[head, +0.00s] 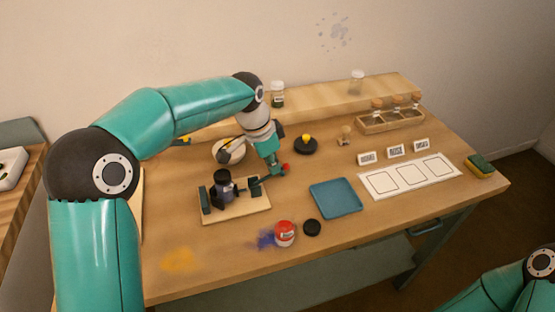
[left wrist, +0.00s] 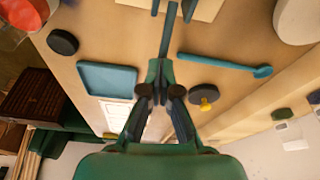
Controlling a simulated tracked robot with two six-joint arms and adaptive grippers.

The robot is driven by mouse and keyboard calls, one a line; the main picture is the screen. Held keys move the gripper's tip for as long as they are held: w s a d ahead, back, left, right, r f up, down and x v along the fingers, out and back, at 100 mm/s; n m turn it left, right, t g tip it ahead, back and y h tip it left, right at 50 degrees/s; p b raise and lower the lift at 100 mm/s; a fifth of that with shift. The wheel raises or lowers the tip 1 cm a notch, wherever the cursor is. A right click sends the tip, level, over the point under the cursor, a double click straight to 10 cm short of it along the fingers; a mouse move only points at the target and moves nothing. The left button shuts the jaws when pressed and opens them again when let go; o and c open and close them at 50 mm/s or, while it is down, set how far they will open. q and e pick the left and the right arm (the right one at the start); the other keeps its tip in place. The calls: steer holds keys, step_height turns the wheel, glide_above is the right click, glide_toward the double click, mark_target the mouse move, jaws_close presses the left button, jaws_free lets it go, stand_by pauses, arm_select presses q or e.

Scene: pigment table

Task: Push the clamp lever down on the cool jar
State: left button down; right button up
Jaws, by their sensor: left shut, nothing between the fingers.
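A dark jar with a bluish body (head: 223,188) stands upright in a clamp on a pale wooden board (head: 236,212) at the table's left middle. I take it for the cool jar. My left gripper is shut and empty, pointing down just right of the board. In the left wrist view, its closed tips (left wrist: 160,66) are at the end of a dark bar (left wrist: 168,30); I cannot tell whether they touch. My right gripper is out of view.
A blue tray (head: 336,198), a red-lidded jar (head: 285,233) and a black lid (head: 312,227) lie right and in front. A white bowl (head: 228,151) and a black disc with a yellow knob (head: 306,145) are behind. Table's front left is clear except powder stains.

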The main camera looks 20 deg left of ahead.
arm_select(q)
steer(key=shift+s+a+r, duration=0.2)
steer(key=shift+s+a, duration=0.3)
steer(key=shift+a, duration=0.1)
steer(key=shift+s+a+r, duration=0.2)
steer(key=shift+s+a, duration=0.3)
steer(key=shift+a, duration=0.05)
steer(key=shift+r, duration=0.45)
step_height(320, 180, up, 11)
glide_above(266, 178)
steer(key=s+a, duration=0.3)
steer(key=shift+w+f, duration=0.1)
steer(key=shift+f, duration=0.05)
steer(key=shift+d, duration=0.1)
